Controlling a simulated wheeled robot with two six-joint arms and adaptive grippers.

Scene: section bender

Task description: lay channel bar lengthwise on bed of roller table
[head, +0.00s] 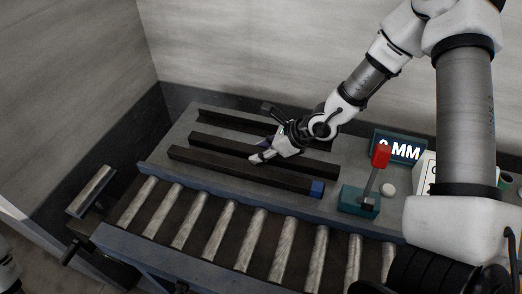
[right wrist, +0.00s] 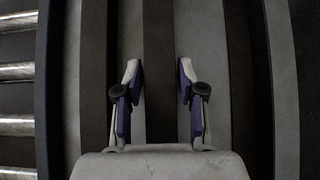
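Several long dark bars lie side by side on a grey shelf (head: 185,125) behind the roller table (head: 218,232): a front bar (head: 235,168) with a blue end, a middle bar (head: 220,145) and a back bar (head: 230,123). Which is the channel bar I cannot tell from their profiles. My right gripper (head: 260,157) is over the middle bar; in the right wrist view it (right wrist: 158,75) is open, with the middle bar (right wrist: 158,40) running between its fingers. Contact is not visible. The roller bed is bare. My left gripper is out of view.
A teal box with a red-topped lever (head: 381,157) stands right of the bars, near a dark "0 MM" display (head: 398,148) and a white button (head: 389,189). A single roller (head: 91,191) stands off the table's left end. A wall rises behind.

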